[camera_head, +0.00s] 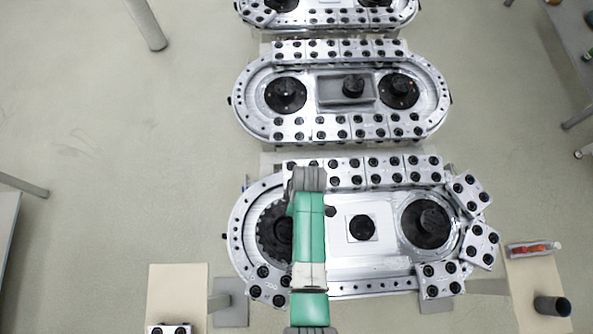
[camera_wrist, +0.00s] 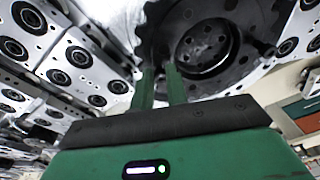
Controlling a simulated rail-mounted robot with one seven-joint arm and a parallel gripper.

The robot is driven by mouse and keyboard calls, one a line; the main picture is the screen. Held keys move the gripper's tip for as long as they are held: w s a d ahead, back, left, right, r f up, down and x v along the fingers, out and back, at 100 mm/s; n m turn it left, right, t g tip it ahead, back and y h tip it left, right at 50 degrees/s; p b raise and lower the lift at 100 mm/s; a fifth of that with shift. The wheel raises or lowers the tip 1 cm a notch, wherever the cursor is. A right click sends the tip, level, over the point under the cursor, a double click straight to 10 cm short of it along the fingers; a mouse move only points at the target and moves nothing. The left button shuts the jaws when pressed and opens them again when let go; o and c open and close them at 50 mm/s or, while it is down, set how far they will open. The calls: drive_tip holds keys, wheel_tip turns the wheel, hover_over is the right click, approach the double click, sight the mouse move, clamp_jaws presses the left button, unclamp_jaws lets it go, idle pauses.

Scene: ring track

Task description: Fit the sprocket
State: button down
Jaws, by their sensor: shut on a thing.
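The sprocket (camera_head: 270,236) is a black toothed wheel at the left end of the nearest oval track, partly covered by my arm in the head view. In the wrist view the sprocket (camera_wrist: 232,28) fills the upper middle, with its teeth and a ring of holes showing. My gripper (camera_wrist: 160,72) has its two green fingers at the sprocket's near side and is shut on it. The fingertips are partly lost against the black, and I cannot tell whether the sprocket is fully seated. My arm hides the gripper in the head view.
The near track (camera_head: 375,272) has a black hub (camera_head: 362,228) in its middle and a black wheel (camera_head: 426,224) at its right end. Blocks with black-rimmed holes (camera_head: 468,194) line its edge, close to the gripper. A second track (camera_head: 440,92) lies behind. Side tables (camera_head: 178,285) flank it.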

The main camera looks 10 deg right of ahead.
drive_tip(key=shift+f+b, duration=1.75)
drive_tip(key=shift+f, duration=0.4)
drive_tip(key=c, duration=1.3)
unclamp_jaws()
drive_tip(key=r, duration=0.5)
drive_tip(key=d+r, duration=0.1)
drive_tip(key=r, duration=0.2)
drive_tip(key=shift+w+p, duration=0.1)
drive_tip(key=shift+p, duration=0.2)
drive_tip(key=shift+f, duration=0.1)
